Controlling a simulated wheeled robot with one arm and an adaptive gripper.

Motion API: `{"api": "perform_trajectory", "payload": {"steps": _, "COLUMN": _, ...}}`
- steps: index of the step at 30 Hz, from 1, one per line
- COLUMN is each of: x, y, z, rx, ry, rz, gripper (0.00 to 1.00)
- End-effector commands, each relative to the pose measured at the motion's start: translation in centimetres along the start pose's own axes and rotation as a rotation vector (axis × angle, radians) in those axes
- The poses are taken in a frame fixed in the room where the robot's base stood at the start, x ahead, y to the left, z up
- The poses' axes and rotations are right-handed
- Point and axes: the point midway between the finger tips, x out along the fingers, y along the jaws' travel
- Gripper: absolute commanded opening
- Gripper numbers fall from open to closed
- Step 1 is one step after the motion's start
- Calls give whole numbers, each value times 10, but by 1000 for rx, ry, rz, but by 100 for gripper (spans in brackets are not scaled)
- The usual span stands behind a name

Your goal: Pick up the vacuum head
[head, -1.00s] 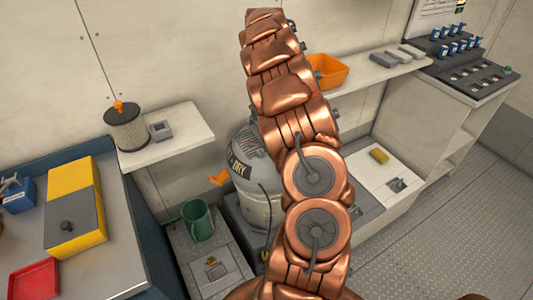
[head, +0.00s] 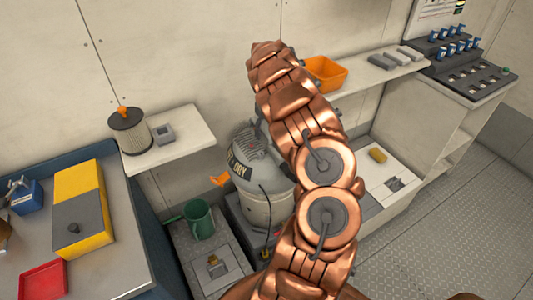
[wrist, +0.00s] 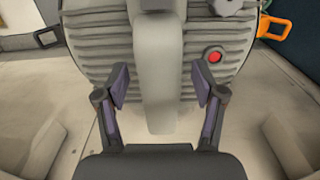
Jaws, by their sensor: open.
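The vacuum head is the grey ribbed top (head: 247,145) of the vacuum, which stands behind my arm in the head view. Its right side is partly covered by my arm. In the wrist view the vacuum head (wrist: 100,50) fills the upper middle, with a pale handle (wrist: 158,70) running down its centre and a red button on the right. My gripper (wrist: 160,84) is open, one finger on each side of the handle, with gaps between. I cannot tell how far above the handle the fingers are. My gripper is hidden in the head view.
The vacuum's body (head: 258,205) stands below the head. A shelf with a cylindrical filter (head: 129,132) is at left, and a green mug (head: 199,218) sits near the vacuum. An orange bin (head: 325,74) is on the shelf behind. Open grating floor (head: 440,200) lies at right.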

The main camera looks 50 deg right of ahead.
Motion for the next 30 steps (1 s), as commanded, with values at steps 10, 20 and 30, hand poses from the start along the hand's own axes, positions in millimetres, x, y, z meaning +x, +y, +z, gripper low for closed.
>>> {"api": "perform_trajectory", "payload": {"steps": 10, "x": 0, "y": 0, "z": 0, "rx": 0, "ry": 1, "rz": 1, "gripper": 54}}
{"api": "perform_trajectory", "payload": {"steps": 20, "x": 0, "y": 0, "z": 0, "rx": 0, "ry": 1, "rz": 1, "gripper": 20}}
{"api": "perform_trajectory", "payload": {"steps": 30, "x": 0, "y": 0, "z": 0, "rx": 0, "ry": 2, "rz": 1, "gripper": 0}}
